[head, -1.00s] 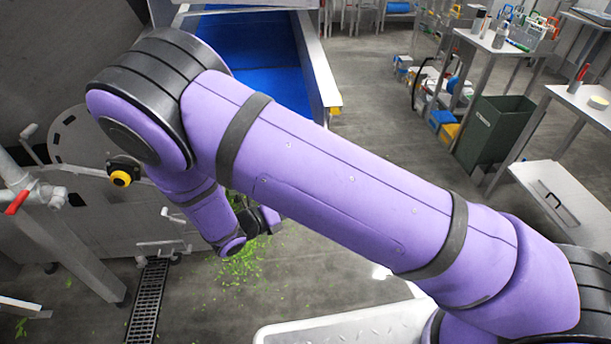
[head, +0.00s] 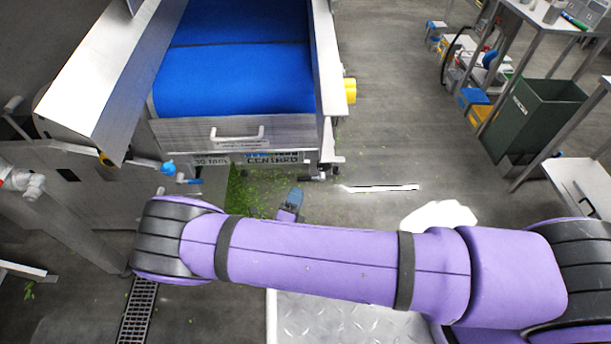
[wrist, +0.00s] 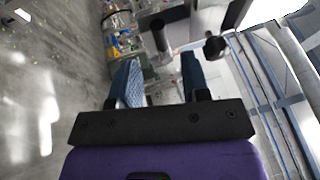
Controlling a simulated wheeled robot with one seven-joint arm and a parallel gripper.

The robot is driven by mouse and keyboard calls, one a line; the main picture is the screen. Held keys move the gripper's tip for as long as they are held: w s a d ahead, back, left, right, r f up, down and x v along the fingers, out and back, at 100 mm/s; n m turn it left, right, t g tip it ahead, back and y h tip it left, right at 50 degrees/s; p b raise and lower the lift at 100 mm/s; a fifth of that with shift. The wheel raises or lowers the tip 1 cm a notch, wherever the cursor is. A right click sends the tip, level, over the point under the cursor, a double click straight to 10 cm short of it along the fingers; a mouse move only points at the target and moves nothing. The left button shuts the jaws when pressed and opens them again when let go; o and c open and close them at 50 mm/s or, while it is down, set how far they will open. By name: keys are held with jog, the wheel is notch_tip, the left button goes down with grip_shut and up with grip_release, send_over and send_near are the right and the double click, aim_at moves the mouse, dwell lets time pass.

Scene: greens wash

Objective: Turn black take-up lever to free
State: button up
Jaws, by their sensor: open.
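My gripper (wrist: 161,78) is open and empty in the wrist view, with its two blue fingers apart. Beyond the right finger is a dark rod with a round black knob (wrist: 214,47), which looks like the black take-up lever. It stands clear of the fingers. Another dark, round-ended piece (wrist: 157,26) shows beyond the gap between them. I cannot tell what it belongs to. In the head view, part of my gripper (head: 290,203) shows below the conveyor's end, above my purple arm. I cannot make out the lever in the head view.
The blue conveyor belt (head: 235,80) has a metal end plate with a handle (head: 238,134). A yellow part (head: 350,91) sticks out on its right. A green bin (head: 530,120) and tables stand at the right. Green scraps litter the floor. Open floor (head: 400,130) lies right of the conveyor.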

aim_at(304, 178)
jog(key=x, duration=0.7)
jog(key=shift+w, duration=0.1)
grip_shut()
